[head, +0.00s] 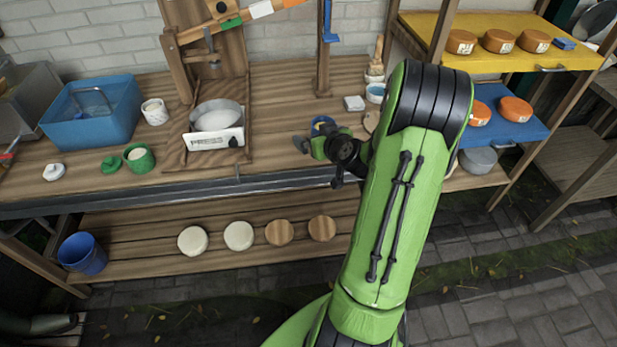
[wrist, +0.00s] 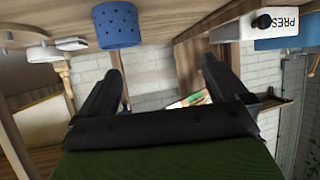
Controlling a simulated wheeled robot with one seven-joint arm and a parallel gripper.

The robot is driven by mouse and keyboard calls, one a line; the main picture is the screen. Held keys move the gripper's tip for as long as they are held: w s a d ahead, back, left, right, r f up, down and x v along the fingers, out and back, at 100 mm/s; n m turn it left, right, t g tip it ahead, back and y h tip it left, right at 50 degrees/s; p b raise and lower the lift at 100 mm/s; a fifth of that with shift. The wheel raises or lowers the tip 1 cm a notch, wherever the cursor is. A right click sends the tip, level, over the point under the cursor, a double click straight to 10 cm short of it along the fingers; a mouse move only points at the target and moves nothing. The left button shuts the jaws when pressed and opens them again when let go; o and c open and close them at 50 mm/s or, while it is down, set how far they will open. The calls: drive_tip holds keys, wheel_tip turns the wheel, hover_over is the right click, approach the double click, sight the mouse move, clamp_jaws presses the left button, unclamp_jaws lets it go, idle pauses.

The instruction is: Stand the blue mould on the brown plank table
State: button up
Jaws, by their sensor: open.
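The blue mould (head: 321,121) stands on the brown plank worktop (head: 283,95), partly hidden behind my gripper (head: 308,145) in the head view. In the wrist view, which looks upside down, the mould (wrist: 117,25) is a blue cup dotted with small dark holes. It sits just past the tip of the left-hand finger, not between the fingers. My gripper (wrist: 160,68) is open and empty. I cannot tell whether a finger touches the mould.
A press with a white label (head: 217,138) stands left of my gripper. A blue basin (head: 92,112) and a green cup (head: 139,157) are farther left. A white block (head: 354,103) lies behind right. Another wooden table (head: 572,160) is at the right edge.

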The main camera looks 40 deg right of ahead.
drive_tip(key=s+a+r+n+g+y, duration=0.15)
drive_tip(key=a+r, duration=0.25)
drive_tip(key=a, duration=0.6)
drive_tip(key=s+a+r+n+g+y, duration=0.1)
drive_tip(key=a+r+n+g+y, duration=0.2)
drive_tip(key=a, duration=0.7)
drive_tip(key=s+a+r+g, duration=0.1)
drive_tip(key=s+a, duration=0.3)
drive_tip(key=s, duration=0.5)
drive_tip(key=s+a+r+m+g, duration=0.1)
drive_tip(key=s+a+r, duration=0.2)
drive_tip(key=s, duration=0.7)
drive_tip(key=shift+s+a+r+h, duration=0.2)
drive_tip(key=shift+a+r+h, duration=0.2)
drive_tip(key=shift+a, duration=0.6)
drive_tip(key=shift+r+p, duration=2.5)
